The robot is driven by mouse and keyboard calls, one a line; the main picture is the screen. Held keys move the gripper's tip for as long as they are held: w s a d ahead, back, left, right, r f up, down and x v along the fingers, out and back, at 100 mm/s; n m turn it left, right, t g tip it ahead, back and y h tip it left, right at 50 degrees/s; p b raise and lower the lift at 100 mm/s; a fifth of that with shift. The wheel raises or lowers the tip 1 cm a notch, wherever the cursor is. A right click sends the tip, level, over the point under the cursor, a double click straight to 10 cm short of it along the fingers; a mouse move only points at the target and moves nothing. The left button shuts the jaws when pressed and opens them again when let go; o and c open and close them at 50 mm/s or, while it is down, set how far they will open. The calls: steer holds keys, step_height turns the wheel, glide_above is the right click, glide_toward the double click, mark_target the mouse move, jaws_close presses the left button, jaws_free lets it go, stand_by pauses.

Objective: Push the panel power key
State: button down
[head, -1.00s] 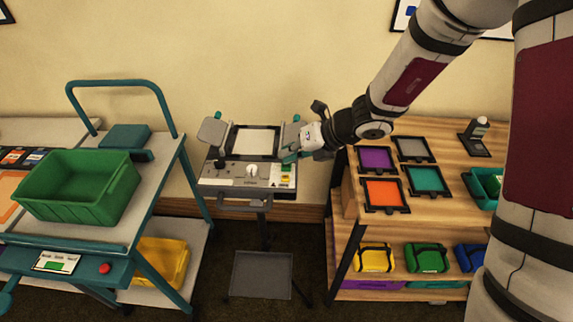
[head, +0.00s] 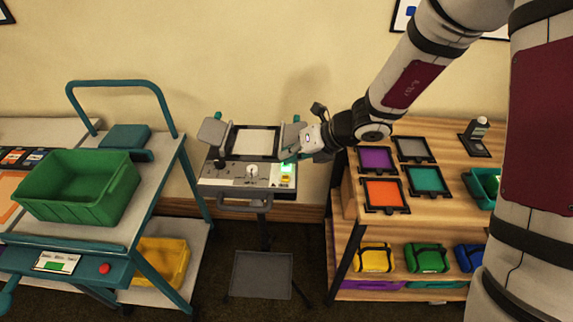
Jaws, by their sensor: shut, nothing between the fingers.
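The grey control panel (head: 225,180) stands on a stand in the middle, in front of the wall. It has a round white knob (head: 252,171) and a small dark knob at its left. A bright green lit patch (head: 288,168) shows at its right end; I cannot tell whether this is the power key itself. My gripper (head: 288,154) is shut and empty, just above and behind the lit patch. Its fingertips partly cover the panel's right side, and I cannot tell whether they touch it.
A teal cart (head: 80,240) with a green bin (head: 78,187) stands at the left. A wooden shelf table (head: 400,222) with coloured framed squares stands close to the right of the panel. A low dark tray (head: 262,275) is below.

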steer(key=shift+r, duration=0.25)
step_height(320, 180, up, 4)
steer(key=p, duration=0.3)
steer(key=shift+s, duration=0.1)
steer(key=shift+r+p, duration=0.8)
steer(key=shift+r, duration=0.2)
